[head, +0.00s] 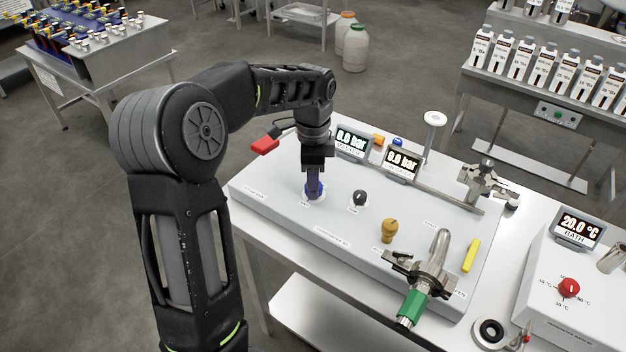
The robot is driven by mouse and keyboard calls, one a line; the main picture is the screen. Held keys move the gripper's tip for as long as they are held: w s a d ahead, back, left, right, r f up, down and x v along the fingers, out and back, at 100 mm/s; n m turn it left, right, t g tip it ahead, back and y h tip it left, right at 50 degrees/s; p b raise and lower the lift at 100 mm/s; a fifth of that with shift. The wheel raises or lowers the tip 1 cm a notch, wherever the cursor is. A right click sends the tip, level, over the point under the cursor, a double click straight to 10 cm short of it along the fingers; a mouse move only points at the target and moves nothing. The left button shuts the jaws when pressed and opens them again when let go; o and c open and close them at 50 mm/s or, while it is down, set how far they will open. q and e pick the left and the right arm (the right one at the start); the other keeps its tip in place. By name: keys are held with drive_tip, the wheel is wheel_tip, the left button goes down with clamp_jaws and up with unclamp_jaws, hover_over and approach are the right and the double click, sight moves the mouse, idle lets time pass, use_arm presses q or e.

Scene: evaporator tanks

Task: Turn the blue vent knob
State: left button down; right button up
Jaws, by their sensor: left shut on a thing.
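How far the knob is turned cannot be seen. My right gripper is not in view.
Right of the blue knob stand a black knob (360,198), a brass knob (389,230) and a clamped metal fitting with a green handle (411,307). A bath unit (580,285) stands at right.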

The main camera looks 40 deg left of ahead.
use_arm(q)
drive_tip(key=shift+m, duration=0.6)
drive_tip(key=c, duration=0.9)
unclamp_jaws()
drive_tip(key=shift+r, duration=0.1)
wheel_tip(320, 180, up, 8)
drive_tip(key=shift+f+b, duration=0.2)
drive_tip(key=shift+b, duration=0.25)
